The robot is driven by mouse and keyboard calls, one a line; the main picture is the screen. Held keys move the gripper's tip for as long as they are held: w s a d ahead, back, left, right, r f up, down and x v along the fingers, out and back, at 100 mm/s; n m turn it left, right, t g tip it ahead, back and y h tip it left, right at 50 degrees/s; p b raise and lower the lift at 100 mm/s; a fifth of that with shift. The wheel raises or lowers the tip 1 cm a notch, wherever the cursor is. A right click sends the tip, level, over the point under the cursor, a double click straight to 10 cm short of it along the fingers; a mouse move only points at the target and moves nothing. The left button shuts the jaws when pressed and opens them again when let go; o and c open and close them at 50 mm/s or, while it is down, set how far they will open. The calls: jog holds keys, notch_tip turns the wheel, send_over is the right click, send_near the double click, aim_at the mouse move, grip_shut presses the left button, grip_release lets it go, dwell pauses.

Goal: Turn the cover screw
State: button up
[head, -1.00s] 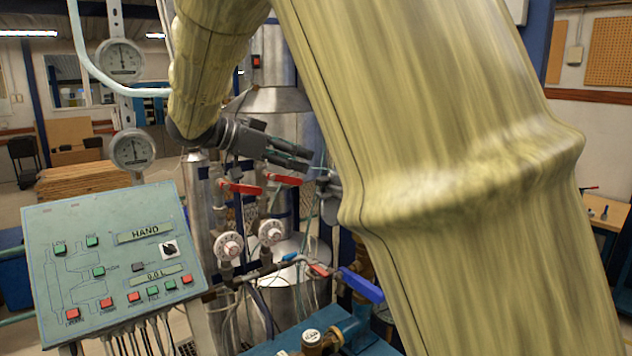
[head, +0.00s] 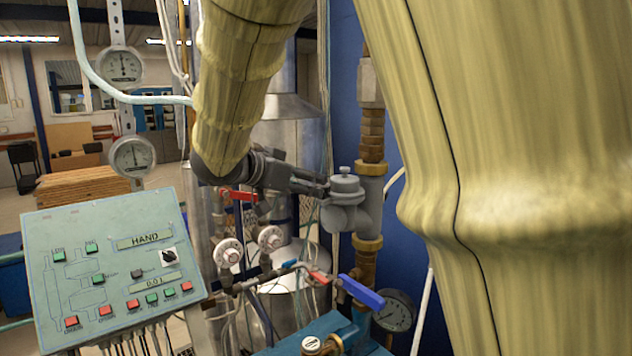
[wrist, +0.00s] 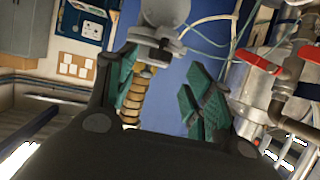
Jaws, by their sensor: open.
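A grey metal fitting (head: 345,205) with a round cap on top sits on the vertical brass pipe in the head view. It also shows at the top of the wrist view (wrist: 165,12), with a small grey piece (wrist: 150,52) sticking out toward my gripper. That piece looks like the cover screw, but I cannot be sure. My gripper (head: 314,186) is just left of the fitting, pointing at it. In the wrist view its green-padded fingers (wrist: 163,88) are apart with nothing held between them. Contact with the fitting cannot be told.
Red valve levers (head: 238,195) and white dials (head: 228,252) lie below my gripper. A blue lever (head: 361,291) and a pressure gauge (head: 394,311) are lower right. A control panel (head: 110,265) stands at left. My arm covers much of the right.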

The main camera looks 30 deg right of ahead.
aim_at(320, 186)
jog(key=shift+p+x, duration=0.6)
jog(key=shift+x, duration=1.5)
jog(key=c, duration=1)
